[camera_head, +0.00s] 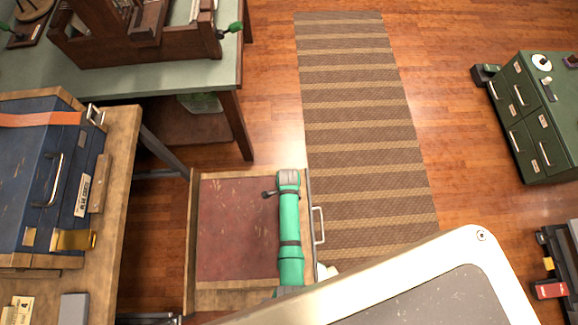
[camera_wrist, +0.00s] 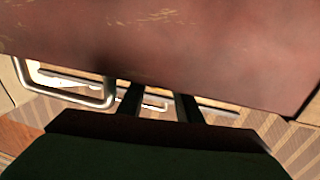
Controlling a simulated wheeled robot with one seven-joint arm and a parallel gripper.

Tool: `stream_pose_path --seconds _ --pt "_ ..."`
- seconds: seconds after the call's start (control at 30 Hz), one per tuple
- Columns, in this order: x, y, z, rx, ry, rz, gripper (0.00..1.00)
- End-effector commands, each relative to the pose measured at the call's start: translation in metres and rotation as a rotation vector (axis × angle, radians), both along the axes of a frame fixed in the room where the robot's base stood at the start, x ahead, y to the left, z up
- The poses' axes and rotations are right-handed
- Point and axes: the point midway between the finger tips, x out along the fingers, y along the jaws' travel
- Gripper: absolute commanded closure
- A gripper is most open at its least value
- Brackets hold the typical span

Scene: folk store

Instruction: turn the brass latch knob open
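A brass latch piece (camera_head: 75,240) shows at the front lower edge of the blue case (camera_head: 30,165), on the wooden bench at the left in the head view. It is too small to tell a knob or how it is turned. In the wrist view the two dark fingers of my gripper (camera_wrist: 160,95) stand apart with nothing between them. They point toward a dark red panel (camera_wrist: 190,45), with a chrome handle (camera_wrist: 65,90) to their left. The latch does not show in the wrist view. My green arm lies over the red-bottomed drawer (camera_head: 235,225), well right of the latch.
The wooden bench (camera_head: 122,150) carries the case. A workbench (camera_head: 225,75) with a wooden frame stands behind. A striped rug (camera_head: 360,120) leaves clear floor in the middle. A green drawer cabinet (camera_head: 535,125) stands at the right.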

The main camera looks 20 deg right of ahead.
Motion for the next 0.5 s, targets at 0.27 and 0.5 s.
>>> stream_pose_path --seconds 0.27,0.5 --pt "-0.0012 0.0011 0.0000 0.003 0.010 0.002 0.90" --pt "0.0017 0.0003 0.0000 0.022 0.073 0.004 0.90"
